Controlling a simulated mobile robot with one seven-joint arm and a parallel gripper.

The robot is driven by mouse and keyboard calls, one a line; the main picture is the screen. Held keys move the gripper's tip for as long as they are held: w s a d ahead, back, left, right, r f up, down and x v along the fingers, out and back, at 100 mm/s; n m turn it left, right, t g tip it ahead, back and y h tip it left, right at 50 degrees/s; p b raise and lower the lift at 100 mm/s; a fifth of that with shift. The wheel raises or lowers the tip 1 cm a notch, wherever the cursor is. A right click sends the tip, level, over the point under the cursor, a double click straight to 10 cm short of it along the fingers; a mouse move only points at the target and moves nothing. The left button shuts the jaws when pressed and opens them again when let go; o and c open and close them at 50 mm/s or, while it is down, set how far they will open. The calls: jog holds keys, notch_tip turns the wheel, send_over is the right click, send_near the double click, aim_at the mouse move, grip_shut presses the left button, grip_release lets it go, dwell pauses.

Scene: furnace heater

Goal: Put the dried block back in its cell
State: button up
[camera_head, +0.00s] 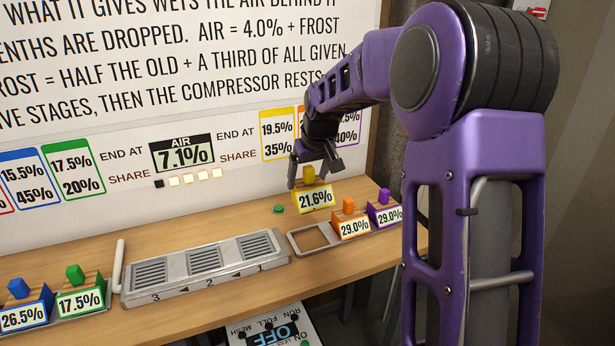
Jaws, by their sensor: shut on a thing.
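My gripper (314,174) is shut on the knob of a yellow block (313,199) labelled 21.6%. The block is upright and appears to hang above the back of the table, over the right rack's left end. The right rack (293,243) has an empty square cell at its left end, in front of and below the yellow block. An orange block (351,226) and a purple block (384,212), both labelled 29.0%, sit in the rack to the right of that cell. The exact gap under the yellow block is hard to tell.
A metal tray (205,284) with three grates numbered 3, 2, 1 lies left of the rack. Blue (25,312) and green (80,294) blocks stand at far left. A white handle (119,264) rises beside the tray. A green button (278,209) sits behind. A panel (274,333) reads OFF.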

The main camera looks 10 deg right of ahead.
notch_tip(320, 180, down, 12)
jog(key=b, duration=0.7)
jog(key=shift+b, duration=0.3)
jog(key=shift+f, duration=0.25)
jog(key=o, duration=1.3)
jog(key=p+v, duration=0.2)
jog(key=v, duration=1.5)
jog(key=shift+r+p, duration=0.3)
jog(key=shift+p, duration=0.1)
